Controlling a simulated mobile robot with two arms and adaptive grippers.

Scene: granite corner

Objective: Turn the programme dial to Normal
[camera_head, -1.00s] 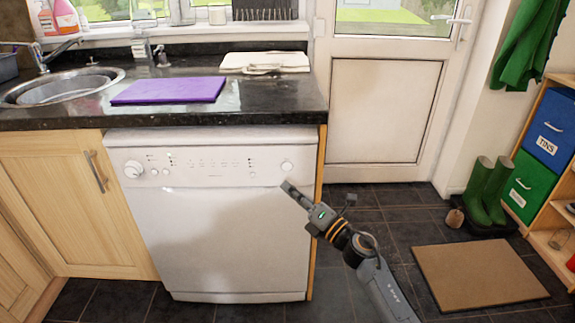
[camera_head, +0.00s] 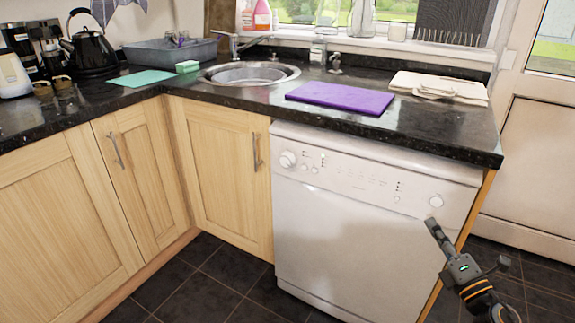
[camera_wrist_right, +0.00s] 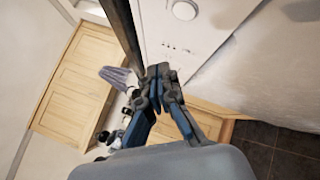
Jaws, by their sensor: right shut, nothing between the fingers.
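The white dishwasher (camera_head: 350,235) stands under the worktop. Its control strip has a round white dial at the left end (camera_head: 287,159) and another at the right end (camera_head: 436,201). The print around both is too small to read, so I cannot tell which is the programme dial or its setting. My right gripper (camera_head: 431,221) is shut and empty, with its tips just below the right-hand dial in the head view; I cannot tell whether they touch the front. In the wrist view, the shut fingers (camera_wrist_right: 158,70) are below a round dial (camera_wrist_right: 185,10) at the top edge. My left gripper is not in view.
The black worktop (camera_head: 240,107) overhangs the control strip. On it lie a purple board (camera_head: 340,97) and folded cloths (camera_head: 438,86), beside a sink (camera_head: 250,73). Wooden cupboards (camera_head: 225,180) stand left of the dishwasher. The dark tiled floor (camera_head: 205,285) in front is clear.

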